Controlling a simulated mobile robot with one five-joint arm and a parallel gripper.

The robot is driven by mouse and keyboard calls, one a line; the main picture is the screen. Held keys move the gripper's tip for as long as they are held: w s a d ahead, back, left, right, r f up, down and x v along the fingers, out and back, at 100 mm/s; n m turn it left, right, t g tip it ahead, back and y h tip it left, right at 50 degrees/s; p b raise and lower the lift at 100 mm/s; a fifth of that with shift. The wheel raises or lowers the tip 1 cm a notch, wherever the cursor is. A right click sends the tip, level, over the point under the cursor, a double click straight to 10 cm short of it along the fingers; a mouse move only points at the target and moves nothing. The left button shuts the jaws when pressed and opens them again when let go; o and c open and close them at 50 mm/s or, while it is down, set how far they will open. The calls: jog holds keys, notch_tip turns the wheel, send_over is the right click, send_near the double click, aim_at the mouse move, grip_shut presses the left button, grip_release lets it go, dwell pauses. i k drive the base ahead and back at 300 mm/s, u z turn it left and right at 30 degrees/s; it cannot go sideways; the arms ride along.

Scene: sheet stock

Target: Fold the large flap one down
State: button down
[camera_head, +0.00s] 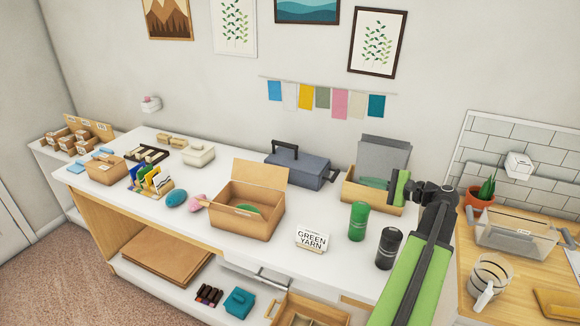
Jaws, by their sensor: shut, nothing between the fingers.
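An open cardboard box (243,222) stands on the white counter left of centre. Its large flap (260,173) stands upright at the back edge. A green item (248,209) lies inside, partly hidden by the front wall. I cannot read a number on either flap. My gripper (436,190) is at the right, at the end of my green arm, well apart from the box. It is shut and empty.
A "GREEN YARN" card (312,239), a green canister (358,221) and a black canister (388,248) stand between the box and my arm. A grey toolbox (298,170) and a wooden file holder (371,197) stand behind. Pink and teal balls of yarn (177,199) lie left of the box.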

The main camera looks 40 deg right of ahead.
aim_at(260, 174)
jog(key=i, duration=0.85)
jog(key=u, duration=0.05)
